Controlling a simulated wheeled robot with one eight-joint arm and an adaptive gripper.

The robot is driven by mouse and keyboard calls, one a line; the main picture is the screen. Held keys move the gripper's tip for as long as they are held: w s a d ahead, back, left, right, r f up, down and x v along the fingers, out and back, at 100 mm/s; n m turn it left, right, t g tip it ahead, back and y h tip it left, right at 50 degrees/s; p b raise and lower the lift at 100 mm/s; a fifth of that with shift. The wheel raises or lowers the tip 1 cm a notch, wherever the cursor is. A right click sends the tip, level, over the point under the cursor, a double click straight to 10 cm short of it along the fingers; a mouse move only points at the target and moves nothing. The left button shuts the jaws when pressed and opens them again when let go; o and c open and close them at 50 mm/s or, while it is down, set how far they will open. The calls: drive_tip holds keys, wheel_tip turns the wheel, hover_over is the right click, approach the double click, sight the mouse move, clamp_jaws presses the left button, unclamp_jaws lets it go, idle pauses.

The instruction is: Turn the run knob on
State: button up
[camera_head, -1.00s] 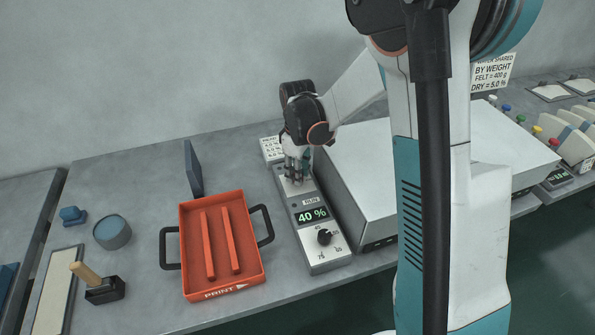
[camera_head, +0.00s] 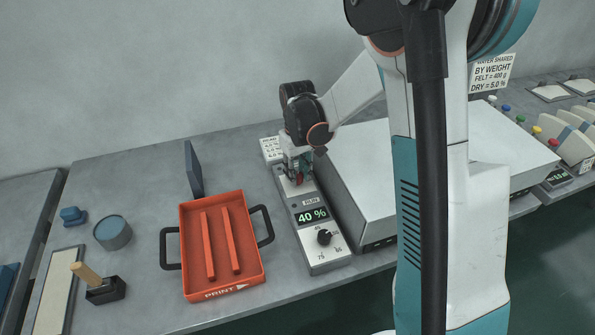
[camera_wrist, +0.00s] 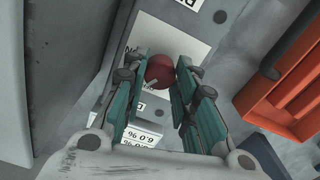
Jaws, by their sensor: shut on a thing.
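The run knob (camera_wrist: 160,71) is round and dark red, with a pale mark on it. In the wrist view it sits between the fingertips of my gripper (camera_wrist: 165,80), which is shut on it. In the head view my gripper (camera_head: 299,174) points down over the far end of the grey control panel (camera_head: 313,257), just beyond the RUN label (camera_head: 311,201). A little red shows between the fingers there. The panel display (camera_head: 311,215) reads 40 %. A black dial (camera_head: 324,237) sits below it.
An orange tray (camera_head: 188,262) with two bars stands left of the panel; it also shows in the wrist view (camera_wrist: 268,118). A large grey box (camera_head: 362,150) stands close on the right. A dark upright plate (camera_head: 193,168) stands behind the tray.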

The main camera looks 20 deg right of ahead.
sight(298, 175)
drive_tip(key=m, duration=0.5)
drive_tip(key=shift+m, duration=0.4)
drive_tip(key=m, duration=0.5)
drive_tip(key=shift+m, duration=0.3)
drive_tip(key=shift+o, duration=0.2)
drive_tip(key=shift+c, duration=0.2)
drive_tip(key=o, duration=1.1)
drive_tip(key=shift+r, duration=0.1)
wheel_tip(298, 175, up, 12)
drive_tip(key=shift+f, duration=0.15)
